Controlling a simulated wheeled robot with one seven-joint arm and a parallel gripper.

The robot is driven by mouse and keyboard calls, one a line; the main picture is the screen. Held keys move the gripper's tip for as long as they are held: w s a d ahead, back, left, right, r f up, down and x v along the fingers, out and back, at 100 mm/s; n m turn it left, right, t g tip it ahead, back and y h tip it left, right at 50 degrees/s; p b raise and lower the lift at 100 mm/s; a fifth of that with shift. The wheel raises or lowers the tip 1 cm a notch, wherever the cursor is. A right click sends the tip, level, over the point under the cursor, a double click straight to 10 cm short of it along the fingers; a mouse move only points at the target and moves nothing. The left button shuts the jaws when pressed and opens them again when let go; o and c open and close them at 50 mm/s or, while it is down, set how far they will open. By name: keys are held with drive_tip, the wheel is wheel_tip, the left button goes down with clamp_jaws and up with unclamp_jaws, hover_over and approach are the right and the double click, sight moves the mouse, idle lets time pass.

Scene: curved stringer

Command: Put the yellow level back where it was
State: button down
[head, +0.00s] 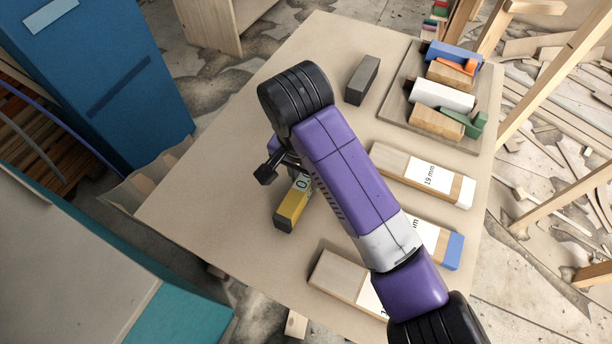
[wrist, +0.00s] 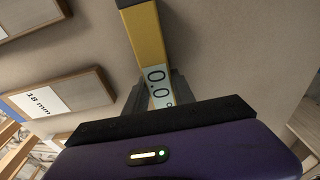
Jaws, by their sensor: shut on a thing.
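The yellow level (head: 291,207) is a short yellow bar with a dark end and a pale display reading 0.0. In the head view it shows left of my arm, over the table, with its far part hidden by the arm. In the wrist view the level (wrist: 148,45) runs up from between the fingers. My gripper (wrist: 153,93) is shut on the level around its display part. In the head view the fingers are mostly hidden behind my arm. I cannot tell whether the level touches the table.
The table (head: 215,190) has free room at its left. A tray (head: 397,106) of several coloured blocks stands at the back right. A dark grey block (head: 362,79) lies near the back. A blue cabinet (head: 100,80) stands left.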

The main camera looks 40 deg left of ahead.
sight(302, 182)
drive_tip(key=c, duration=1.1)
unclamp_jaws()
drive_tip(key=shift+o, duration=0.2)
wheel_tip(302, 182, up, 12)
drive_tip(key=s+p, duration=0.1)
drive_tip(key=p, duration=0.4)
drive_tip(key=shift+s+d, duration=0.2)
